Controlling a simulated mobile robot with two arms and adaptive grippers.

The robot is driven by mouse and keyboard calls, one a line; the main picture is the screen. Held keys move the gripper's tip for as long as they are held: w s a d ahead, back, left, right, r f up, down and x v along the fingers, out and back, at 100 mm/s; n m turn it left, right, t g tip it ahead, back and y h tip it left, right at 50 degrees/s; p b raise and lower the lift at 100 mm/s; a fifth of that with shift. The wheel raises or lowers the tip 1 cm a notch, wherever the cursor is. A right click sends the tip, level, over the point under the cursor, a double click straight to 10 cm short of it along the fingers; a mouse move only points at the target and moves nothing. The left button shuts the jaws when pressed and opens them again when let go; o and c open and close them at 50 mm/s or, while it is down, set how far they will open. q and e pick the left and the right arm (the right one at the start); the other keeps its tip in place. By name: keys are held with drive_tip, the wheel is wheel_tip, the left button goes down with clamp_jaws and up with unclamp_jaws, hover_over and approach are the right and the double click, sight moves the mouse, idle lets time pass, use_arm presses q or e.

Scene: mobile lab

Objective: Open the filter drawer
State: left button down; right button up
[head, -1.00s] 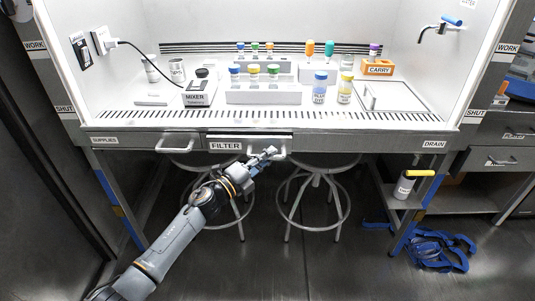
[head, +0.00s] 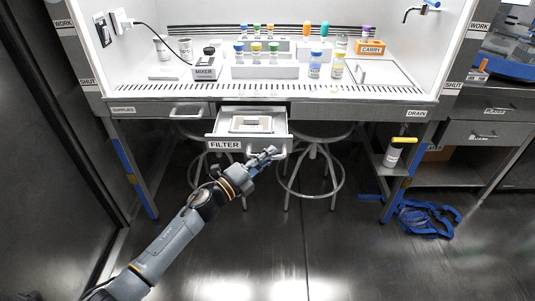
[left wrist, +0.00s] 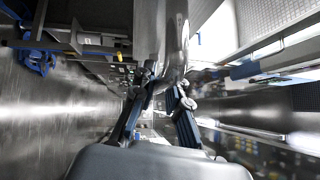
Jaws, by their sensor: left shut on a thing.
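The filter drawer (head: 268,142), labelled FILTER, stands pulled out from under the cabinet's front edge in the head view. A flat framed filter (head: 251,124) lies inside it. My left gripper (head: 268,154) is at the right part of the drawer's front, shut on the drawer's handle (head: 284,153); the gripper hides part of that handle. In the left wrist view the two fingers of my left gripper (left wrist: 160,95) reach toward a shiny metal surface, and the exact contact is hard to make out. My right gripper is not in view.
The supplies drawer (head: 163,112) left of the filter drawer is closed. Stools (head: 318,165) stand under the cabinet. Bottles, a mixer (head: 206,66) and racks stand on the worktop. Blue straps (head: 428,219) lie on the floor at right. The floor in front is clear.

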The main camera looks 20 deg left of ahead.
use_arm(q)
drive_tip(key=c, duration=1.3)
unclamp_jaws()
drive_tip(key=shift+c, duration=0.2)
drive_tip(key=v, duration=1.2)
drive_tip(key=shift+f, duration=0.1)
